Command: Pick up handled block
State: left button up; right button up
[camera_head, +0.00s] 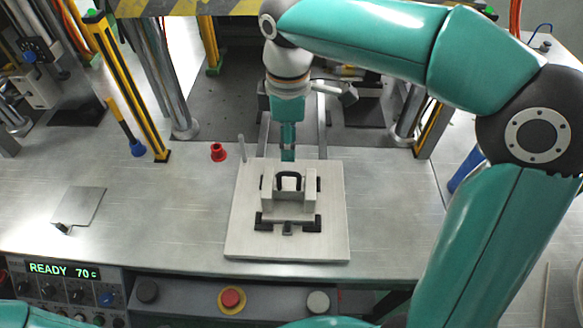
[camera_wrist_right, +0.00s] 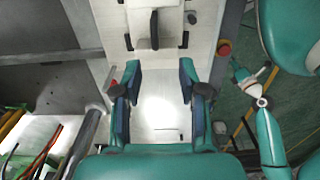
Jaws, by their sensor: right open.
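The handled block (camera_head: 280,204) is pale grey with a black arched handle (camera_head: 289,175) on top. It sits on a light square plate (camera_head: 246,238) on the bench, among black clamp pieces. In the right wrist view the block (camera_wrist_right: 173,20) shows at the top edge, partly cut off. My right gripper (camera_head: 288,153) points down just behind the block, seen edge-on. In the right wrist view the right gripper (camera_wrist_right: 160,66) has its fingers wide apart, with only bare plate between them. A small part of my left gripper (camera_wrist_right: 236,66) seems to show at the right; its jaws are too small to read.
A small red piece (camera_head: 218,152) stands left of the plate. Yellow posts (camera_head: 128,85) and metal columns stand behind. A control panel (camera_head: 70,285) and a red button (camera_head: 232,298) line the front. The bench right of the plate is clear.

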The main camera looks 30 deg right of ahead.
send_over(292, 202)
jog(key=f, duration=1.1)
jog(key=shift+s+a, duration=0.15)
jog(key=shift+s, duration=0.05)
jog(key=shift+w+f, duration=0.1)
jog(key=shift+f, duration=0.05)
jog(key=shift+w+f+p, duration=0.1)
jog(key=shift+f+p, duration=0.55)
jog(key=shift+f, duration=1.9)
pick_arm(q)
jog(key=shift+s+r, duration=0.25)
jog(key=shift+r, duration=0.55)
pick_arm(e)
grip_shut()
jog(key=shift+r, duration=0.1)
